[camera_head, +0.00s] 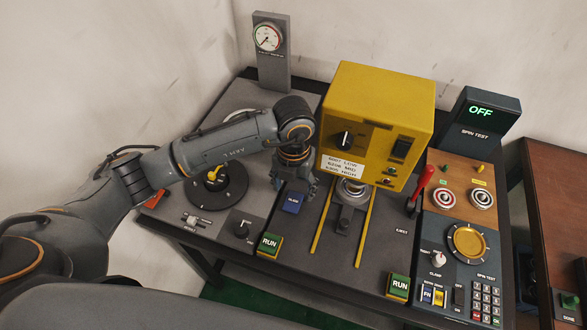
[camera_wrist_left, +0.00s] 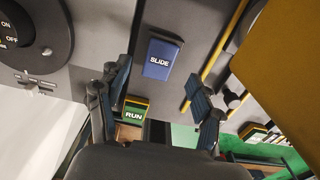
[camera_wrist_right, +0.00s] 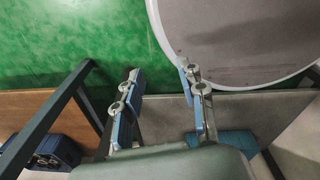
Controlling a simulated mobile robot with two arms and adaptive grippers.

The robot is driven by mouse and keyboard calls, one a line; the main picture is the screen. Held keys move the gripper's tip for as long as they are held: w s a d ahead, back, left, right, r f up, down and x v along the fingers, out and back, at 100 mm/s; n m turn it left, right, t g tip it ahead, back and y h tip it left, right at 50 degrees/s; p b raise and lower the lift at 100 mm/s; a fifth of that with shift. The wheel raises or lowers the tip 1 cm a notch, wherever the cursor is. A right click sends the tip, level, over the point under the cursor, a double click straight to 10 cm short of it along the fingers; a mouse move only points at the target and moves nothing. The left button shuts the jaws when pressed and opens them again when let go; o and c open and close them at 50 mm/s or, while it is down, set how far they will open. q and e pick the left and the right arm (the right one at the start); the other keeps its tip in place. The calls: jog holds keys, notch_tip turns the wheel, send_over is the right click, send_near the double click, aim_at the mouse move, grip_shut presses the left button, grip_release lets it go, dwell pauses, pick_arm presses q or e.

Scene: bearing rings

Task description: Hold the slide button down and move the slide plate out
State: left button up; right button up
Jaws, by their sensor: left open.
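The blue SLIDE button (camera_head: 292,204) sits on the grey bench top, left of the yellow rails. It also shows in the left wrist view (camera_wrist_left: 160,57), unobstructed between and beyond my fingertips. My left gripper (camera_head: 298,188) is open and empty, pointing down just above and behind the button. The slide plate (camera_head: 346,210) lies between the two yellow rails, with a dark knob at its front and its rear under the yellow machine. My right gripper (camera_wrist_right: 160,72) is open and empty, away from the bench over the green floor; it is not in the head view.
The yellow machine (camera_head: 374,120) stands close to the right of my left gripper. A green RUN button (camera_head: 269,245) is in front of it, and a round dial (camera_head: 217,186) is to its left. A red lever (camera_head: 420,188) stands right of the rails.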

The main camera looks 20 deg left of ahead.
aim_at(294, 200)
pick_arm(q)
notch_tip(294, 200, down, 3)
jog(key=shift+s, duration=0.15)
jog(key=shift+f, duration=0.35)
jog(key=shift+c, duration=0.6)
jog(key=c, duration=1.1)
pick_arm(e)
jog(key=shift+w+a+r, duration=0.15)
jog(key=shift+w+r, duration=0.2)
jog(key=shift+w, duration=0.4)
